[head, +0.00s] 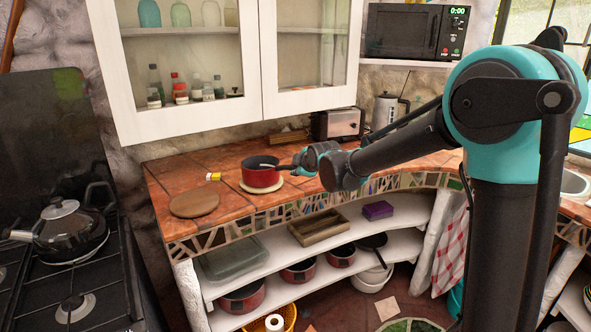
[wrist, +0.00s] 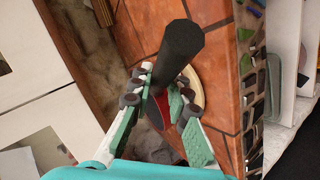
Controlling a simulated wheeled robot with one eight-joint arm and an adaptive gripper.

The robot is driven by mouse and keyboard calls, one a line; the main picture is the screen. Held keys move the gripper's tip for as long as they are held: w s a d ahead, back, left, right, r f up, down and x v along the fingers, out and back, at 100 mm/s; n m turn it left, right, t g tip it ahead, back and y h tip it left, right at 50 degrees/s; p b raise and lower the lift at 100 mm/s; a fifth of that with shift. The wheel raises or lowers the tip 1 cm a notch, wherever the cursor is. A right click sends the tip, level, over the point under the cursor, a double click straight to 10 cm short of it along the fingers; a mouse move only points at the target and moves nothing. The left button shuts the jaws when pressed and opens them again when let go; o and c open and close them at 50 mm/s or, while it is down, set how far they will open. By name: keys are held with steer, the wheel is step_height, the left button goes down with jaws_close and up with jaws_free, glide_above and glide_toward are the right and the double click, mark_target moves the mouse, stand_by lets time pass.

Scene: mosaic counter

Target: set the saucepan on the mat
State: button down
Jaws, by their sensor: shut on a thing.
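The red saucepan (head: 260,174) is upright over the round cream mat (head: 263,189) on the tiled counter. Its base looks to be on the mat, though I cannot tell whether a thin gap is left. My gripper (head: 298,162) is to the right of the pan, shut on its black handle. In the wrist view the handle (wrist: 178,50) rises between the fingers of my gripper (wrist: 160,92). A little of the red pan (wrist: 155,110) and the edge of the mat (wrist: 197,84) show there. The rest is hidden behind the handle and fingers.
A round wooden board (head: 194,203) lies at the counter's front left, with a small yellow-and-white item (head: 213,177) behind it. A toaster (head: 333,124) and kettle (head: 386,110) stand at the back. White wall cabinets (head: 190,75) hang above. The stove (head: 75,260) is at left.

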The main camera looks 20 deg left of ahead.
steer(key=c, duration=1.5)
jaws_free()
steer(key=shift+o, duration=0.2)
steer(key=v, duration=1.2)
steer(key=s+d+f+m+g+h, duration=0.15)
steer(key=d+f+m, duration=0.25)
steer(key=d, duration=0.4)
steer(key=s+d+f+m+h, duration=0.25)
steer(key=d+f, duration=0.25)
steer(key=d, duration=0.4)
steer(key=s+d+f+m+h, duration=0.15)
steer(key=d+f+m, duration=0.25)
steer(key=d, duration=0.4)
steer(key=s+d+f+m+g+h, duration=0.1)
steer(key=s+d+f+m, duration=0.4)
steer(key=s+d, duration=0.2)
steer(key=s+d+f+m+g, duration=0.2)
steer(key=s+d+f+m, duration=0.3)
steer(key=s, duration=0.5)
steer(key=shift+d+f+h, duration=0.35)
steer(key=shift+d+f, duration=0.2)
steer(key=shift+d, duration=0.4)
steer(key=shift+g, duration=0.25)
